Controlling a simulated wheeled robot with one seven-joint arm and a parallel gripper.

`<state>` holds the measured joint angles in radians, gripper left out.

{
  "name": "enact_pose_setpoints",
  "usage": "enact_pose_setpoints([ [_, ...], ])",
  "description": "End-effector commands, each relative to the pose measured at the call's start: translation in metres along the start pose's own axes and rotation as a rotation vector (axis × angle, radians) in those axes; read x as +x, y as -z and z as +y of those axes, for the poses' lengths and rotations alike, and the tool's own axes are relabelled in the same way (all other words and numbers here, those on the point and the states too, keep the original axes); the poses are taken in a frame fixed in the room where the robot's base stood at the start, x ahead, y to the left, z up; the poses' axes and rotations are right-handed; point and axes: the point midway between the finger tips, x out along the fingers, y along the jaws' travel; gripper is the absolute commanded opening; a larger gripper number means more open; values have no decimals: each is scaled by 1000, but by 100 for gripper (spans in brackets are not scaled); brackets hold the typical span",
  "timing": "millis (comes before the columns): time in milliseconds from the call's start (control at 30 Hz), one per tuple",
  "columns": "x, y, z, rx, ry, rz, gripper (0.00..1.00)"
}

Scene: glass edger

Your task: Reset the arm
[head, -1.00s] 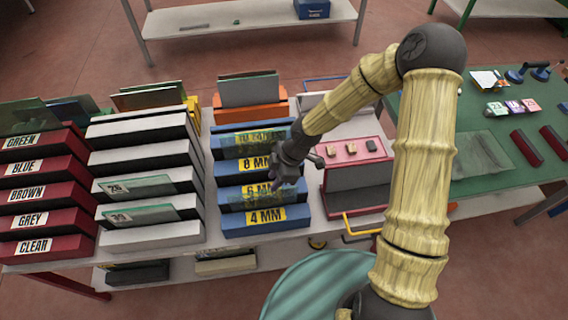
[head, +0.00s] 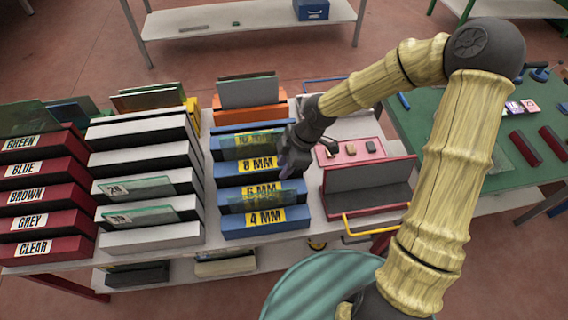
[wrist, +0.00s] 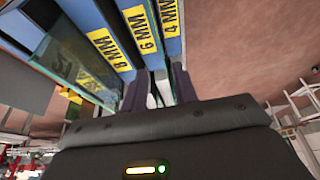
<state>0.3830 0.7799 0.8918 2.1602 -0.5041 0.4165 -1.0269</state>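My arm reaches in from the right over the bench. My gripper (head: 287,168) hangs above the right end of the blue thickness rack (head: 262,197), near its 8 MM and 6 MM rows. The wrist view shows my gripper (wrist: 160,92) with its dark fingers spread apart and no glass pane between them. The labelled blue rows (wrist: 112,50) lie beyond the fingertips. Contact between the fingers and the rack cannot be made out.
A dark red colour rack (head: 40,195) and a grey rack with glass panes (head: 140,190) stand left. A pink-topped stand (head: 350,152) with small blocks is just right of my gripper. A green table (head: 495,130) stands further right. A teal striped round surface (head: 315,285) is in front.

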Motion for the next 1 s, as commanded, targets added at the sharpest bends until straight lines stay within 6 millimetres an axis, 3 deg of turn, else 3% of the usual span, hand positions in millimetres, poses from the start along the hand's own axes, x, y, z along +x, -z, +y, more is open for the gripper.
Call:
enact_pose_setpoints([
  [667,-2,-4,-3,32,0,-20,29],
  [867,-19,-34,-24,287,-20,-143,29],
  [1000,-46,-61,-43,581,-91,-240,29],
])
